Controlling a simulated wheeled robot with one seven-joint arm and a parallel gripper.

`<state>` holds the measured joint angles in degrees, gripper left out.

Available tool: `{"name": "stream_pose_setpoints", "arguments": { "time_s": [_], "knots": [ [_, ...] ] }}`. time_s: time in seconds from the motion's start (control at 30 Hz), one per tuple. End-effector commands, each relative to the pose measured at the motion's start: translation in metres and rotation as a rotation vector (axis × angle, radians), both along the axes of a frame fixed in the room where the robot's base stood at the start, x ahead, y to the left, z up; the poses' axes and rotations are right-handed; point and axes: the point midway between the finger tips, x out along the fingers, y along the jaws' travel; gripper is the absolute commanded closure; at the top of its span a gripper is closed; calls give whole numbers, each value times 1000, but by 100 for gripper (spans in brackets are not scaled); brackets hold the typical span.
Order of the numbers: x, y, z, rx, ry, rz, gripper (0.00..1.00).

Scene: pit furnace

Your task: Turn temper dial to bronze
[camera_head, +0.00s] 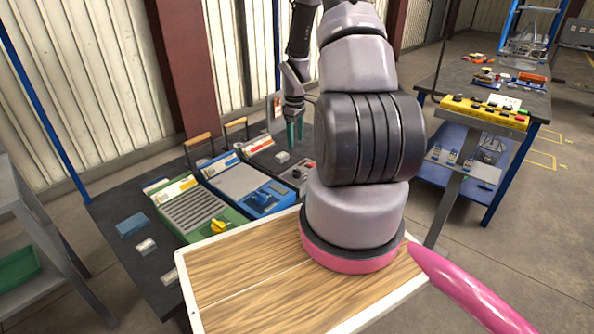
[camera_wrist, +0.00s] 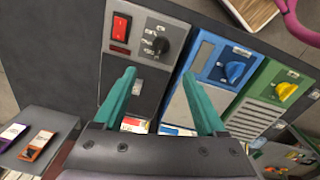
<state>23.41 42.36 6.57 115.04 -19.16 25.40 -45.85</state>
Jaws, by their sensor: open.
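Three units with dials stand side by side on the dark bench. The grey unit has a black dial (camera_wrist: 154,46) ringed by small pale labels, beside a red switch (camera_wrist: 121,27). The blue unit has a blue dial (camera_wrist: 235,71), also in the head view (camera_head: 261,197). The green unit has a yellow dial (camera_wrist: 286,90), also in the head view (camera_head: 192,227). The labels are too small to read, so I cannot tell which dial is the temper dial. My gripper (camera_head: 295,131) is open and empty above the grey unit, its teal fingers (camera_wrist: 160,77) apart and touching no dial.
The dark bench (camera_head: 114,215) carries a blue block (camera_head: 131,224) and small light blocks. A white-edged wooden board (camera_head: 235,285) lies in front of the units. Two handles (camera_head: 199,138) rise at the units' back. My arm hides part of the grey unit's right side in the head view.

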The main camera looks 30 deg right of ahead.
Motion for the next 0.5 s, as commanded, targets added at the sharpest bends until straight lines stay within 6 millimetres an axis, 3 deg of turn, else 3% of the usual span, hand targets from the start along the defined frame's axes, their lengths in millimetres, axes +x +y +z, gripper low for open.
{"name": "stream_pose_setpoints", "arguments": {
  "time_s": [0.03,0.33,0.5],
  "knots": [
    [-2,-2,-14,7,12,15,26],
    [-4,-5,-46,13,23,44,26],
    [-4,-4,-79,14,24,43,26]
  ]
}}
